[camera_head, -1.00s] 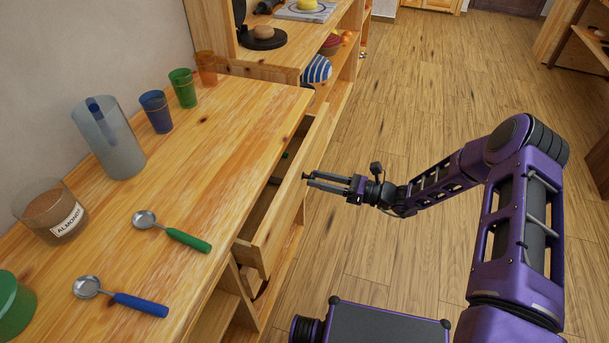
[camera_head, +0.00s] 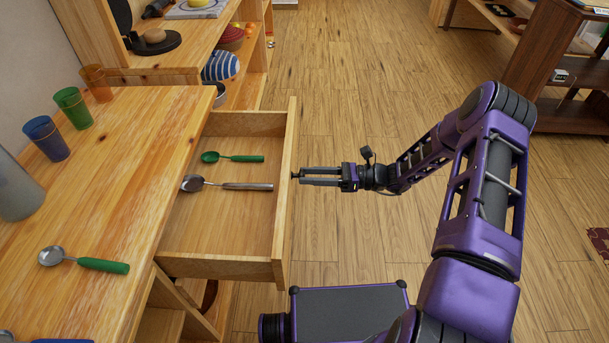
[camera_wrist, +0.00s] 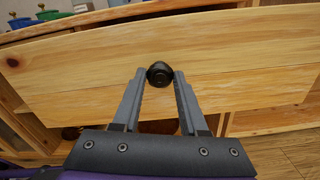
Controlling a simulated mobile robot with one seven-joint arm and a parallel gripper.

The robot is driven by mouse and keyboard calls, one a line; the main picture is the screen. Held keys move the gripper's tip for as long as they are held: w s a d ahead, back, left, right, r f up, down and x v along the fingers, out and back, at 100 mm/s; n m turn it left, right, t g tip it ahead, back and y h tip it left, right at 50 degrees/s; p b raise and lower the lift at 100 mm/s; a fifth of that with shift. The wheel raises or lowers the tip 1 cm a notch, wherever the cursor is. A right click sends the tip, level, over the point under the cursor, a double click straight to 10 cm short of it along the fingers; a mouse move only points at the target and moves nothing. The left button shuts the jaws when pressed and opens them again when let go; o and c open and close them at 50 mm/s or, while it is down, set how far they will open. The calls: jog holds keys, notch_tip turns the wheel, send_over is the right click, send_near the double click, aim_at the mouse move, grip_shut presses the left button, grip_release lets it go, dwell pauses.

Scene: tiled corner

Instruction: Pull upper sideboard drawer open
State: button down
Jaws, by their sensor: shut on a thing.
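The upper sideboard drawer (camera_head: 284,190) is pulled well out from the wooden sideboard (camera_head: 150,150). Inside it lie a green spoon (camera_head: 235,158) and a metal spoon (camera_head: 230,185). My gripper (camera_head: 298,176) is at the middle of the drawer front. In the wrist view, my gripper (camera_wrist: 160,76) is shut on a round black knob (camera_wrist: 159,74) on the drawer front (camera_wrist: 230,60). The fingertips sit on both sides of the knob.
Orange, green and blue cups (camera_head: 73,108) and a green-handled spoon (camera_head: 90,263) are on the sideboard top. A shelf unit (camera_head: 190,50) stands beyond it. Wooden floor (camera_head: 370,120) is clear around the drawer front and my arm.

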jog(key=shift+d, duration=0.15)
jog(key=shift+c, duration=2.2)
grip_release()
jog(key=s+d, duration=0.1)
jog(key=d, duration=1.6)
jog(key=shift+s+d, duration=0.15)
jog(key=shift+s, duration=0.05)
